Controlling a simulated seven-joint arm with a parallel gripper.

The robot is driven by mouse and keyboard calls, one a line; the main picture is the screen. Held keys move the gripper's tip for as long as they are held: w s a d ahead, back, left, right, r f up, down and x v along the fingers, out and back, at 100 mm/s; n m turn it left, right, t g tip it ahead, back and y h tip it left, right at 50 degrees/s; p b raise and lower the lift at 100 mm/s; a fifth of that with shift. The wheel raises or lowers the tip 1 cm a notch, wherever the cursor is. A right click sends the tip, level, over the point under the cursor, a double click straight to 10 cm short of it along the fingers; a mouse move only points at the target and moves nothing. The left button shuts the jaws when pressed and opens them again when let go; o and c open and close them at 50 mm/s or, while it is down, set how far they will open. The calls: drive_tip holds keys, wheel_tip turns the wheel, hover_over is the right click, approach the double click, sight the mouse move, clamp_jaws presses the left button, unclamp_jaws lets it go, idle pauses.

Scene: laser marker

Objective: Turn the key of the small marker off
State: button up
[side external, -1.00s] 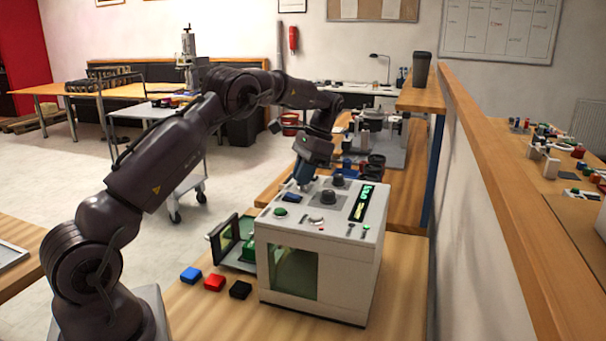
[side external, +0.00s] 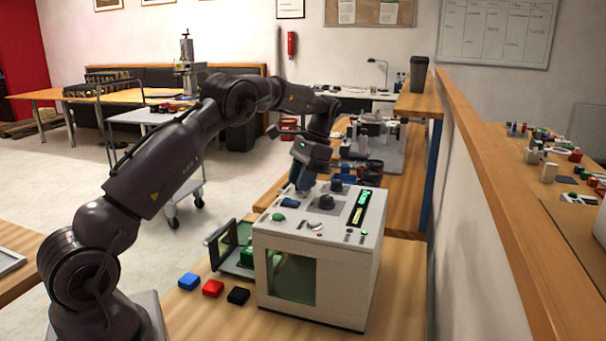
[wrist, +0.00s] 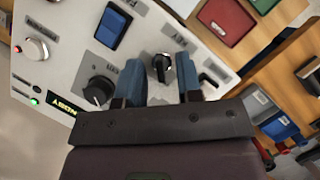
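The small marker (side external: 345,236) is a white box on the wooden bench, with buttons, knobs and a lit green display on its sloped top. My gripper (side external: 300,186) points down at the back left of this top. In the wrist view its two blue fingers (wrist: 158,64) are open. The black and silver key (wrist: 162,68) shows between the fingertips, with a gap visible on both sides. I cannot tell how deep the fingers reach around it. In the side view the gripper hides the key.
A blue power switch (wrist: 113,27) and a black knob (wrist: 98,91) sit close to the key on the panel. Blue, red and black blocks (side external: 213,288) lie on the bench left of the marker. A low wall (side external: 480,150) stands to the right.

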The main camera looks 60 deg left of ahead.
drive_tip(key=v, duration=0.7)
drive_tip(key=shift+r, duration=0.15)
drive_tip(key=shift+w, duration=0.1)
idle(0.4)
